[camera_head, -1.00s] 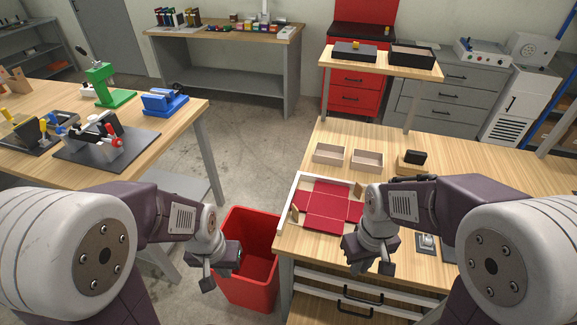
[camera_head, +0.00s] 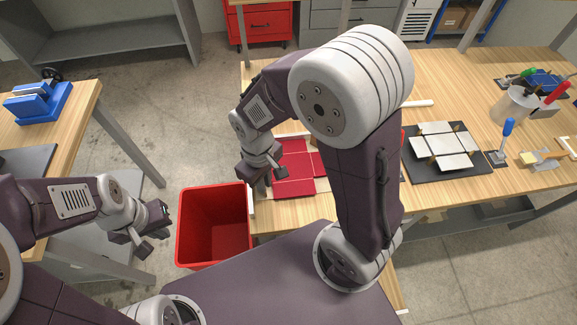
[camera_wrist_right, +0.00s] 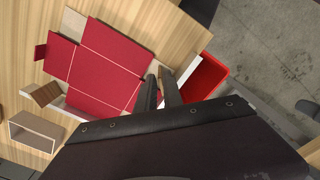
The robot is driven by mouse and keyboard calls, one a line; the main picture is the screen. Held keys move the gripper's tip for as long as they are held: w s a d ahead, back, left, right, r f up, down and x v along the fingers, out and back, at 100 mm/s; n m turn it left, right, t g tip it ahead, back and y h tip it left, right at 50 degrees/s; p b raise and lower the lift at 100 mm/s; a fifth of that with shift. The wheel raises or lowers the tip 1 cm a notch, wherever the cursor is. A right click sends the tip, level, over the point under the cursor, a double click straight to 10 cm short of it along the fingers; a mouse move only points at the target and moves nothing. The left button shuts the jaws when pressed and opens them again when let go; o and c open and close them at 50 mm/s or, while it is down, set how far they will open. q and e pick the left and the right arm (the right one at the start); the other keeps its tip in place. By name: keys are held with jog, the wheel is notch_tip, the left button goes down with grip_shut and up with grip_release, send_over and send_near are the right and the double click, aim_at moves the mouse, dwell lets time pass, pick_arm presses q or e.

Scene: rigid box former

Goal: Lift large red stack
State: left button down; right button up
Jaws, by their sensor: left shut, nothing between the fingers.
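The large red stack (camera_head: 297,184) is flat red board with pale fold lines, lying on the right wooden table. My right arm hides part of it in the head view. In the right wrist view the red stack (camera_wrist_right: 112,50) fills the upper left. My right gripper (camera_head: 273,177) is at the stack's left edge, pointing down, with its fingers a little apart. In the right wrist view the right fingers (camera_wrist_right: 160,85) are beside the stack's edge; I cannot tell whether they touch it. My left gripper (camera_head: 150,236) is shut and empty, left of the red bin.
An open red bin (camera_head: 185,232) stands on the floor left of the table. A white fence (camera_head: 251,199) runs along the stack's left side. A dark plate with white panels (camera_head: 443,147) and a blue-handled tool (camera_head: 508,128) are to the right. A small box (camera_wrist_right: 38,130) is near the stack.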

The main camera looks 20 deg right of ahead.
aim_at(266, 196)
jog(key=shift+w+f, duration=0.1)
jog(key=shift+f, duration=0.05)
notch_tip(266, 196, down, 4)
jog(key=shift+b, duration=0.35)
jog(key=shift+w+f, duration=0.1)
jog(key=shift+f, duration=0.35)
jog(key=shift+r, duration=0.1)
grip_shut()
dwell(0.8)
